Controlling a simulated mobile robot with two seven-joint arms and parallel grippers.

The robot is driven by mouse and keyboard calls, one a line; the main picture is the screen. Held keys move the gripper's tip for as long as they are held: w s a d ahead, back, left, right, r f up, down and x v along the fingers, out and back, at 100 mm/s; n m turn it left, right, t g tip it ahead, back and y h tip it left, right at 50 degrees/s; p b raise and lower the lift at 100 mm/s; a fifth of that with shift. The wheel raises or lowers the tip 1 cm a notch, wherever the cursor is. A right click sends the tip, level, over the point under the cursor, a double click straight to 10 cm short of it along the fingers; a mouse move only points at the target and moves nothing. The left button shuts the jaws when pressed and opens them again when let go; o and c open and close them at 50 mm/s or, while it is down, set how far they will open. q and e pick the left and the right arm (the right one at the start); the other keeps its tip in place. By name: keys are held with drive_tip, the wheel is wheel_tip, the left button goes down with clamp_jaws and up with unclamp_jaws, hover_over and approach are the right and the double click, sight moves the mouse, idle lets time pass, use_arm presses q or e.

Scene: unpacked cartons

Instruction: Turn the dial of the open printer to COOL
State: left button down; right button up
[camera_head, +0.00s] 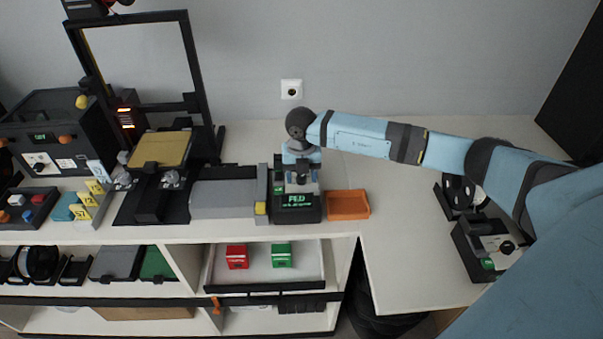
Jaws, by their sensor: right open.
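The open printer (198,75) is a black upright frame at the left with a gold bed (162,149) and a small orange-lit display on its left post. I cannot make out its dial or the dial's setting at this size. My right arm reaches in from the right. My right gripper (300,175) points down, open, over a black unit (296,207) with a green lit display reading something like "FED". The gripper hides part of this unit's top, and I cannot tell whether it touches it. My left gripper is not in view.
A dark boxy machine (55,120) with orange knobs stands far left. A grey block (223,198) and an orange tray (347,204) flank the black unit. Another dark device (487,244) stands right. A lower drawer holds a red box (237,257) and green box (282,254). The right desk's middle is clear.

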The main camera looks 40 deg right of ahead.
drive_tip(key=shift+f, duration=0.1)
drive_tip(key=c, duration=0.9)
